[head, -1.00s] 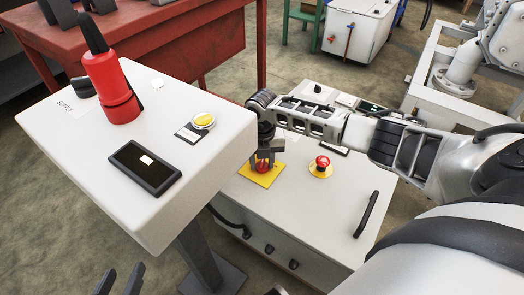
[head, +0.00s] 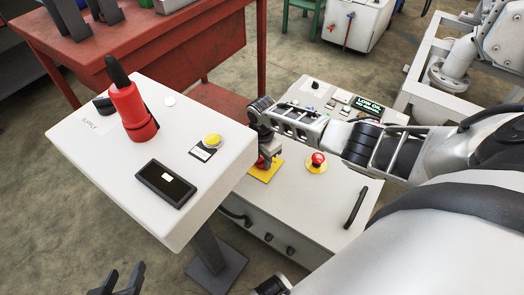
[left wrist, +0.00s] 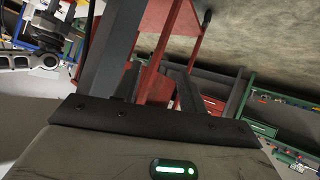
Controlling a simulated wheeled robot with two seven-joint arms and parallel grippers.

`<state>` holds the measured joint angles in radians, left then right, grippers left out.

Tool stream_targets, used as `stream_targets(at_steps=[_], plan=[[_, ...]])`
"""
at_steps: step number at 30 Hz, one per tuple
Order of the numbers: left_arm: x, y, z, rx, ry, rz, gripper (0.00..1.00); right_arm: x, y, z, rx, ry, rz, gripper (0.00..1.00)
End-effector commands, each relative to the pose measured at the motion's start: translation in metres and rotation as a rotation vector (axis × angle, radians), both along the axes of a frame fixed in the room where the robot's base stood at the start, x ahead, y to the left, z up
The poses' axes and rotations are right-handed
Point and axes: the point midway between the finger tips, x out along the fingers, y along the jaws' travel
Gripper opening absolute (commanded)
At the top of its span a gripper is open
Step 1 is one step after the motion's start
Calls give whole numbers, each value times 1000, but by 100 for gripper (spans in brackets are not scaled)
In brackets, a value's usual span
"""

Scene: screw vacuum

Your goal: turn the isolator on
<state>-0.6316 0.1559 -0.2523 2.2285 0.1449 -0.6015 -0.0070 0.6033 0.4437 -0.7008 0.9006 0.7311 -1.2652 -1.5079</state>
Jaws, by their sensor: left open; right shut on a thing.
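The isolator, a red knob (head: 262,163) on a square yellow plate (head: 266,172), is on the top of the white machine cabinet (head: 335,190). My right gripper (head: 265,154) points down at it and is shut on the red knob, hiding most of it. The knob's exact angle cannot be told. My left gripper (head: 122,284) is open and empty at the bottom left of the head view, low and away from the cabinet. Its dark fingers also show in the left wrist view (left wrist: 150,88), apart, with nothing between them.
A red mushroom button (head: 318,159) sits right of the isolator. A lit display (head: 367,104) reads "LOW OIL". A white supply pedestal (head: 110,165) with a red and black handle (head: 132,110) stands left. A red bench (head: 115,50) is behind; floor is clear at lower left.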

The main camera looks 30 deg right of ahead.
Motion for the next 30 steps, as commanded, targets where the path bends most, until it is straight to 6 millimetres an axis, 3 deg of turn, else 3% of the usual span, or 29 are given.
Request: stream_targets(at_steps=[12,30], plan=[[-4,5,24,2,-38,17,42,1,-2,2,-3,-1,-236,12],[-4,5,27,-2,-45,26,42,0,-3,1,-5,-1,-288,12]])
